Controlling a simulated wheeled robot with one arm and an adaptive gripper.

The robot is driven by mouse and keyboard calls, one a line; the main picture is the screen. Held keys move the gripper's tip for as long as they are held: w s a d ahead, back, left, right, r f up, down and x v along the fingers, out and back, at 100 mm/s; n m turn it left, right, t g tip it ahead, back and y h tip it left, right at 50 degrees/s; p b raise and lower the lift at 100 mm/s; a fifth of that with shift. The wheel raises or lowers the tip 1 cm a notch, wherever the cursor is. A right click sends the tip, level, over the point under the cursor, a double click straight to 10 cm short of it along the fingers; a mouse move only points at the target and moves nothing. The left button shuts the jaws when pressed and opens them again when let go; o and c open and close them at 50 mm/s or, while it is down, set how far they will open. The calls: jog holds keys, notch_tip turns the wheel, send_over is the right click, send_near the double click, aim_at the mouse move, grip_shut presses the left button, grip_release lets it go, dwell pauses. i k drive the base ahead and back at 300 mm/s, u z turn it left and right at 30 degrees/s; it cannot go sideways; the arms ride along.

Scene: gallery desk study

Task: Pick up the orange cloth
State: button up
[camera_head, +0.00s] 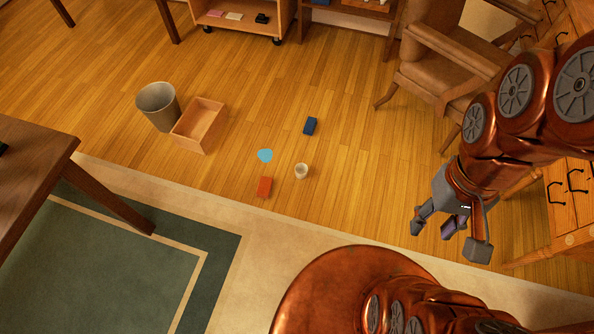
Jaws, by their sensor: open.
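A small orange rectangular piece (264,187), which looks like the orange cloth, lies flat on the wooden floor near the edge of the pale rug border. My gripper (448,238) hangs at the right, well apart from the cloth and to its right. Its fingers are spread open. A small dark purple patch shows between the fingers, and I cannot tell what it is. Nothing covers the cloth.
Near the cloth lie a light blue flat piece (265,155), a cream cup (302,171) and a dark blue block (310,126). A grey bin (157,106) and an open wooden box (199,126) stand farther left. A chair (440,62) and drawers (568,205) are at right.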

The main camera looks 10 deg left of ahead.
aim_at(265, 183)
jog(key=z, duration=0.15)
jog(key=i, duration=2.5)
jog(key=u, duration=4.3)
